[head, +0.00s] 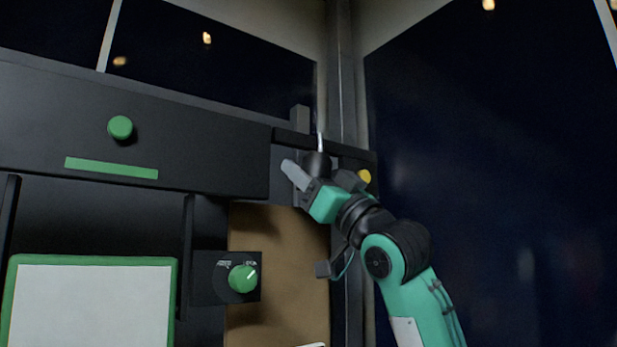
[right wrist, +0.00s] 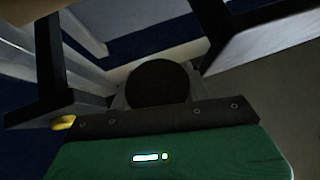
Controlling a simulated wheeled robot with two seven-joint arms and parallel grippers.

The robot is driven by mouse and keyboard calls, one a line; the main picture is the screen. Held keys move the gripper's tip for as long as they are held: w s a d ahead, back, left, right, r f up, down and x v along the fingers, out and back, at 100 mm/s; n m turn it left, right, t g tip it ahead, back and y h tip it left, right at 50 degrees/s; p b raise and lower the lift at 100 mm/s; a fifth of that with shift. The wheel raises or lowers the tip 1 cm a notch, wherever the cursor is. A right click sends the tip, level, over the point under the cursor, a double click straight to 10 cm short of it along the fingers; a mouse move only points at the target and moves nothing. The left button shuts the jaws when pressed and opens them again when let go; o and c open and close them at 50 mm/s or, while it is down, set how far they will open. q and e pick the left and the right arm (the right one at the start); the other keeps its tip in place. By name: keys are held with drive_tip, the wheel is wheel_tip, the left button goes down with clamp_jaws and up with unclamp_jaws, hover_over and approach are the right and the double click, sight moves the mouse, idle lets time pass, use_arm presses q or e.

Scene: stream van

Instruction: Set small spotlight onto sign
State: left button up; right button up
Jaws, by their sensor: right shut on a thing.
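My right gripper (head: 316,172) is raised at the right end of a long dark panel, beside the window corner. It is shut on a small dark rounded thing, which looks like the small spotlight (head: 317,163). A dark round face of it shows between the fingers in the right wrist view (right wrist: 158,82). My right gripper's fingers stand on either side of it in that view. I cannot tell for sure which thing is the sign. Whether the spotlight touches the panel or post behind it is unclear. My left gripper is not in view.
The long dark panel (head: 220,160) carries a green round knob (head: 120,127) and a green strip (head: 111,168). Below are a green-framed white board (head: 92,305) and a box with a green dial (head: 242,278). A yellow round thing (head: 364,176) is close right of my gripper. Dark windows flank the corner.

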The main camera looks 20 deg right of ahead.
drive_tip(key=o, duration=1)
drive_tip(key=shift+s+d+f+b, duration=0.25)
drive_tip(key=shift+s+f+b, duration=0.05)
drive_tip(key=shift+f+b, duration=0.15)
drive_tip(key=b+v, duration=0.6)
drive_tip(key=v, duration=0.6)
drive_tip(key=shift+s+d+f, duration=0.1)
drive_tip(key=shift+s+d, duration=0.1)
drive_tip(key=shift+s, duration=0.1)
